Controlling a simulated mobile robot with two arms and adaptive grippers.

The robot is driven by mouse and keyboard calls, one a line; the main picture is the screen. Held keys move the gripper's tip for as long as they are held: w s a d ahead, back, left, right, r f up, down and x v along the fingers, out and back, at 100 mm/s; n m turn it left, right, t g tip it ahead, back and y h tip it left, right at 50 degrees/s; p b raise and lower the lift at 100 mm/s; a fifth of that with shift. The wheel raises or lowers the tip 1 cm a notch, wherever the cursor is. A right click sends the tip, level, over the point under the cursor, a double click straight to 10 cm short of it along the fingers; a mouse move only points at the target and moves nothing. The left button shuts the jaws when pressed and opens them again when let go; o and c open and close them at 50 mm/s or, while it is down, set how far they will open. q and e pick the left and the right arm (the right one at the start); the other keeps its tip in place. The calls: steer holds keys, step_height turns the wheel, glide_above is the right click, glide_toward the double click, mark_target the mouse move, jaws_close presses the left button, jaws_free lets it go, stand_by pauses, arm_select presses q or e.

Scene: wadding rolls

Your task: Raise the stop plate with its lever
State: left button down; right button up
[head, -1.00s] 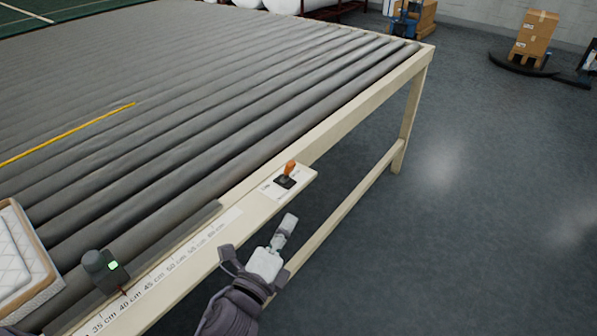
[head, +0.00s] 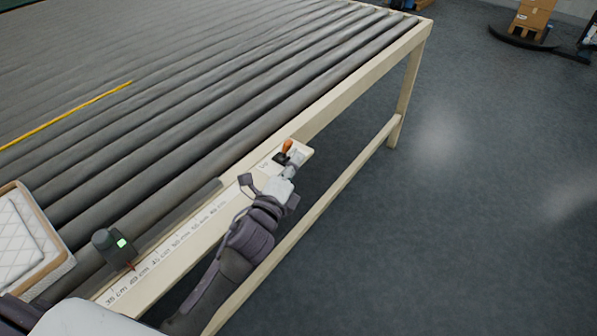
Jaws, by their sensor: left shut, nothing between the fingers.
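The lever (head: 287,146) has an orange knob and stands on a dark base on a small pale plate at the right end of the scale ledge. My left gripper (head: 295,158) is shut and empty. Its fingertips are right beside the lever's base, below and to the right of the knob; I cannot tell whether they touch it. The gripper hides part of the lever plate. I cannot make out the stop plate for certain; a long dark bar (head: 180,216) lies along the table edge behind the scale. My right gripper is not in view.
The roller table (head: 200,110) fills the left and middle, with a cream frame. A quilted white pad (head: 22,240) lies at the left.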

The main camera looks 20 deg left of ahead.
arm_select(q)
steer(key=shift+w+a+r, duration=0.2)
steer(key=shift+a+r, duration=0.05)
steer(key=shift+a, duration=0.45)
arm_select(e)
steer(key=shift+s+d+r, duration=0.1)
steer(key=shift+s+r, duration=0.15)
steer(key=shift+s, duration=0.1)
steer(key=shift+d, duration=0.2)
arm_select(q)
steer(key=shift+r, duration=0.1)
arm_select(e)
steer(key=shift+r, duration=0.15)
